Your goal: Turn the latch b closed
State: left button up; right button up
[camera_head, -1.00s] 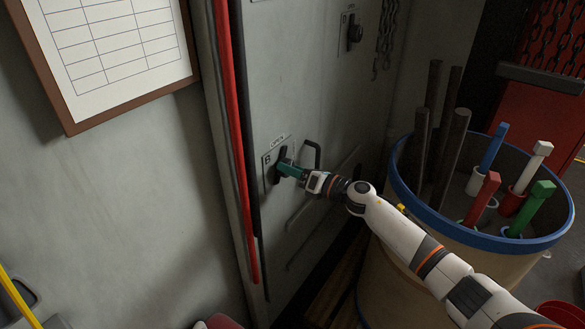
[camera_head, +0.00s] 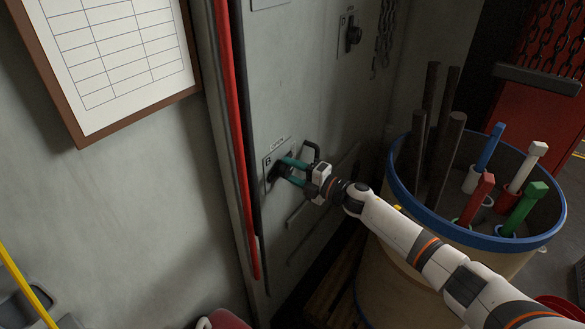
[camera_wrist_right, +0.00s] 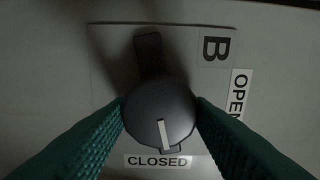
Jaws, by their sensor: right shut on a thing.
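Latch b (camera_wrist_right: 160,100) is a dark round knob on a plate marked B, seen close in the right wrist view. Its white line points down at the CLOSED label (camera_wrist_right: 157,161); the OPEN label (camera_wrist_right: 238,93) is to the right. A dark bar sticks up above the knob. The teal fingers of my right gripper (camera_wrist_right: 160,112) are shut on the knob, one on each side. In the head view my right gripper (camera_head: 283,169) is at the B plate (camera_head: 267,161) on the grey panel and partly hides the knob. My left gripper is out of view.
A black handle (camera_head: 311,151) stands just right of the plate. Another latch (camera_head: 352,35) is higher up, beside hanging chains (camera_head: 385,35). A blue-rimmed barrel (camera_head: 480,240) with dark rods and coloured sticks stands close to my right arm. A red pipe (camera_head: 232,140) runs left of the plate.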

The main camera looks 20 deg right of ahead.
jog(key=shift+m+p, duration=0.35)
jog(key=shift+m, duration=1.15)
jog(key=o, duration=1)
jog(key=shift+b+v, duration=2.15)
jog(key=shift+v, duration=3.85)
jog(key=shift+d+f, duration=0.1)
